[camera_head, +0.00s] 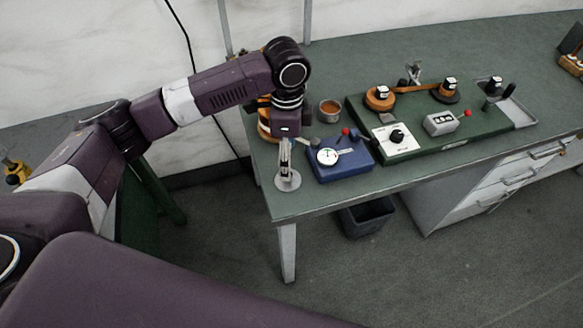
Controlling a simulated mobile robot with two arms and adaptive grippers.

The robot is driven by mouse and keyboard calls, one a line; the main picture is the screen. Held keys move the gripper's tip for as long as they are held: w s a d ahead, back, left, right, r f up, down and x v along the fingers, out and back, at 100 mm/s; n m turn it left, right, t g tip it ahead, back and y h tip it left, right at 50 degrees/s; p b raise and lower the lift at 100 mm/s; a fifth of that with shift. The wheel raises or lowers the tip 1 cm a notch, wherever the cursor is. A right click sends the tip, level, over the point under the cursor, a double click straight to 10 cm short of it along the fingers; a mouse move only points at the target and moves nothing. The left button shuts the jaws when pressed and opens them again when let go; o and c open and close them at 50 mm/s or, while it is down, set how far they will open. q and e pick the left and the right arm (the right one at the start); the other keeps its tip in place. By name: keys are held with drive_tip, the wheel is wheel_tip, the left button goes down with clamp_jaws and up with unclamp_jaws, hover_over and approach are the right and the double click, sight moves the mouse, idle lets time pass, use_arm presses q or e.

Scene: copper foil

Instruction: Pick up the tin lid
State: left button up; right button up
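A round, flat grey disc, which looks like the tin lid (294,184), is near the front left corner of the green workbench (330,196). My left gripper (286,174) points straight down over the middle of the disc. Its fingers look close together and their tips reach the disc or sit just above it. I cannot tell whether they grip it, or whether the disc rests on the bench. A small open round tin (330,108) with brown contents stands behind and to the right. My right gripper is not in view.
A blue box with a dial (340,158) stands close to the right of the disc. Beyond it is a green winding machine (430,140) with spools. Orange rings (264,124) are partly hidden behind my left wrist. A dark bin (367,218) is under the bench.

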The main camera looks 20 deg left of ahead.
sight(296, 181)
use_arm(q)
drive_tip(key=f, duration=0.1)
drive_tip(key=s+f+p, duration=0.1)
drive_tip(key=shift+s+f, duration=0.3)
drive_tip(key=f, duration=0.1)
drive_tip(key=f+p, duration=0.1)
drive_tip(key=shift+w+d+f, duration=0.1)
drive_tip(key=shift+w+f, duration=0.25)
drive_tip(key=shift+f, duration=0.5)
drive_tip(key=c, duration=1.1)
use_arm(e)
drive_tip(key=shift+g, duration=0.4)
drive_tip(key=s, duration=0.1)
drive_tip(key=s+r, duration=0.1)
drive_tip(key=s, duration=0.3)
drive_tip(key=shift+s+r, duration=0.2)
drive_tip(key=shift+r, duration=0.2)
